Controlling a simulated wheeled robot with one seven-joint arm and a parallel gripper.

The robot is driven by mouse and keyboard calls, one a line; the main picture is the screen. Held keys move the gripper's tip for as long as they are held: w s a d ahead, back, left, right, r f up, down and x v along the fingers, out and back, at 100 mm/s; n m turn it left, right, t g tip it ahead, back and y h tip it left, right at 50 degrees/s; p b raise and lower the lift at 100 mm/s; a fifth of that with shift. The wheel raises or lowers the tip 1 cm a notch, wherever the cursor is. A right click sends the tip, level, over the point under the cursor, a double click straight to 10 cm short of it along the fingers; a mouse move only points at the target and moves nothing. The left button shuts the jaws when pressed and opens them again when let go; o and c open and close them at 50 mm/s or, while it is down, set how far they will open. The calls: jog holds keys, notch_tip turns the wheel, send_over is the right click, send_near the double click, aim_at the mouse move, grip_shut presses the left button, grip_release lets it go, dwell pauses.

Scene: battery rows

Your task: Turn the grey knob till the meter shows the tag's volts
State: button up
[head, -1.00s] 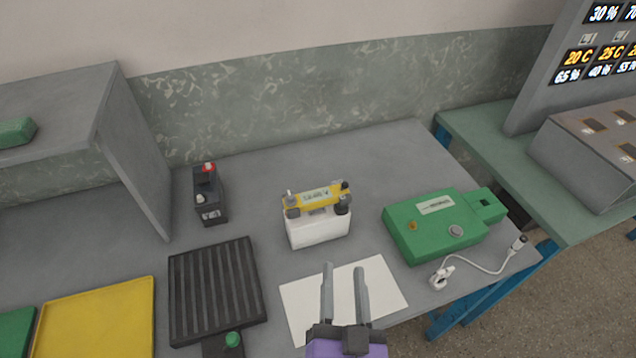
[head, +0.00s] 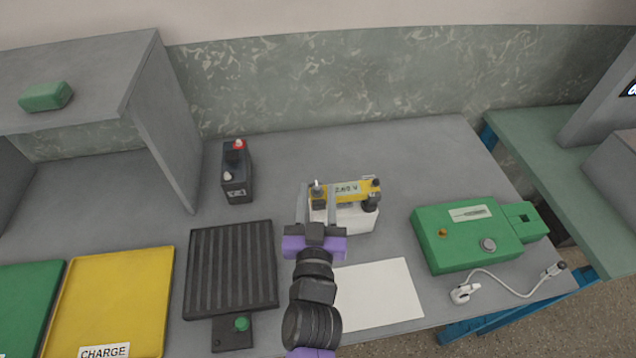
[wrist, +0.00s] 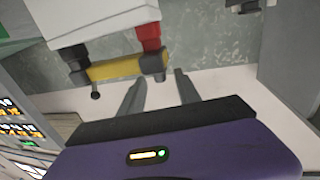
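A yellow meter (head: 347,190) with a small display lies across the top of a white battery (head: 350,218); the display looks like 2.60 V, but is blurred. A grey knob-like part (head: 318,188) is at the meter's left end. A round grey knob (head: 488,245) is on a green box (head: 450,250) with a pale strip, unreadable, at right. My gripper (head: 317,202) is open, its fingers by the meter's left end. In the wrist view, nothing is between the fingers of my gripper (wrist: 160,78), and the yellow meter (wrist: 115,68) is just beyond. I cannot tell whether they touch.
A dark battery (head: 237,180) with a red terminal cap and a small tag stands at back left. A black ribbed tray (head: 232,265), a yellow tray (head: 115,295) and a white sheet (head: 385,290) lie in front. A white cable (head: 510,283) lies at right.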

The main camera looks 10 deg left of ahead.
jog(key=shift+w+a, duration=0.1)
jog(key=shift+w, duration=1.15)
grip_shut()
